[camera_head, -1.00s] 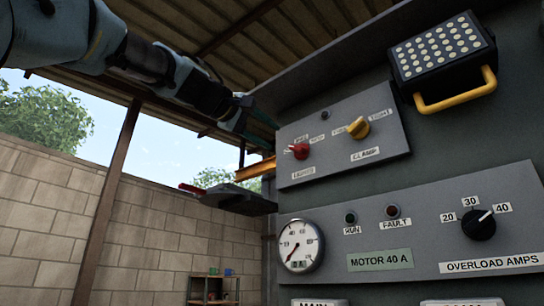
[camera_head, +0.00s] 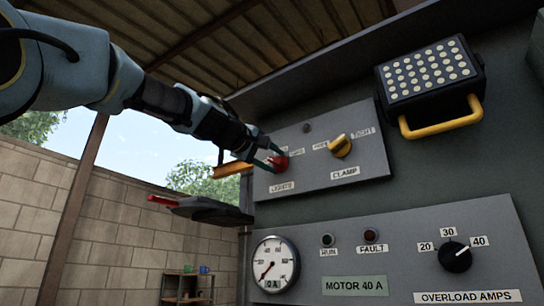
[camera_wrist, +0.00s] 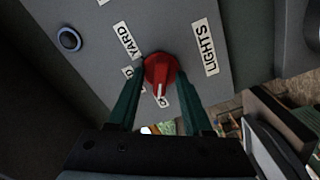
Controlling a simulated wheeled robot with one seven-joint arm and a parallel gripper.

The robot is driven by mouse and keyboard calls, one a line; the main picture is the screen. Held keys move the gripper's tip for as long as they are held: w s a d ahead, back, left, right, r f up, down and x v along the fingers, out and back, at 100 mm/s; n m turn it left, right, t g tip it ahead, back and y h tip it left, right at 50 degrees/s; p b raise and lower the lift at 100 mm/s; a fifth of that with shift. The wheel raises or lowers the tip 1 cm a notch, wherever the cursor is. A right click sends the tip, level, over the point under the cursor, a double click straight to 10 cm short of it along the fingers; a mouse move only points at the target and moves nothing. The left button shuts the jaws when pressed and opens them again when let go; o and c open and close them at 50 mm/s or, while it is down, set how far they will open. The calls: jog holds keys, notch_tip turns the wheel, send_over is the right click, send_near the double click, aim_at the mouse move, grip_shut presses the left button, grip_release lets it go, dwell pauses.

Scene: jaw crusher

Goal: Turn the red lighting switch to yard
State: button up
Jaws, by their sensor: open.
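The red lighting switch (camera_head: 279,162) sits on the upper grey panel above the LIGHTS label (camera_head: 283,187). In the wrist view the red knob (camera_wrist: 160,70) shows a white pointer line, which points away from the YARD label (camera_wrist: 126,40) toward the bottom of the picture. Another label below it is partly hidden by a finger. My gripper (camera_wrist: 160,88) is open, with one green finger on each side of the knob. In the head view my gripper (camera_head: 272,156) reaches the switch from the left. I cannot tell whether the fingers touch the knob.
A yellow CLAMP knob (camera_head: 341,146) is to the right on the same panel. A floodlight with a yellow handle (camera_head: 430,75) is above right. A lower panel holds a gauge (camera_head: 275,264) and a black overload dial (camera_head: 456,257). A dark ledge with a red handle (camera_head: 205,210) juts out below.

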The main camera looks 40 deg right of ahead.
jog(key=shift+c, duration=0.2)
grip_shut()
dwell(0.4)
